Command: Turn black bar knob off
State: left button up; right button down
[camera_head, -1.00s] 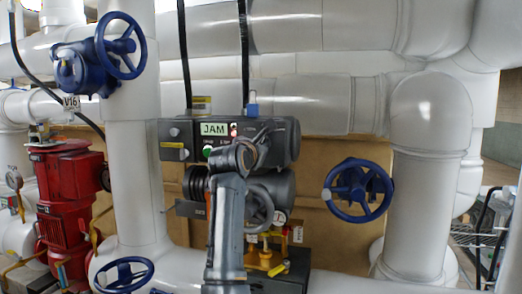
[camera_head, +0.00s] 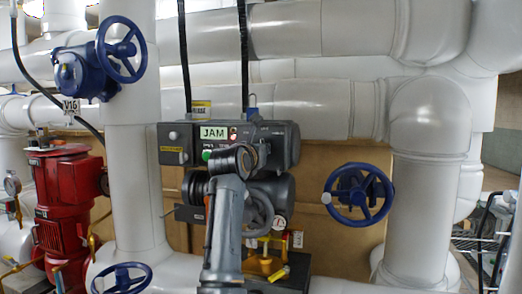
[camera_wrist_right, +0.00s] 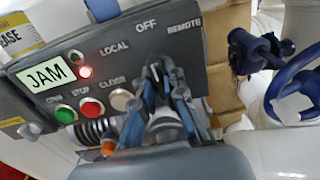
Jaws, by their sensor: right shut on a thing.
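The black bar knob sits at this selector and is mostly hidden by my fingers. My right gripper (camera_wrist_right: 165,80) is shut on the knob, with its fingertips at the panel just below OFF. In the head view my right arm covers this spot. My left gripper is not in view.
Green (camera_wrist_right: 65,114), red (camera_wrist_right: 91,108) and pale (camera_wrist_right: 122,99) buttons sit left of my fingers. A small red light (camera_wrist_right: 85,72) is lit. Blue handwheels (camera_head: 358,193) stand right and left (camera_head: 121,50) of the box. Thick white pipes and a red pump (camera_head: 68,215) surround it.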

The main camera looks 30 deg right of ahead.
jog(key=c, duration=1.4)
grip_release()
jog(key=shift+a, duration=0.1)
jog(key=v, duration=0.7)
jog(key=shift+s+f, duration=0.1)
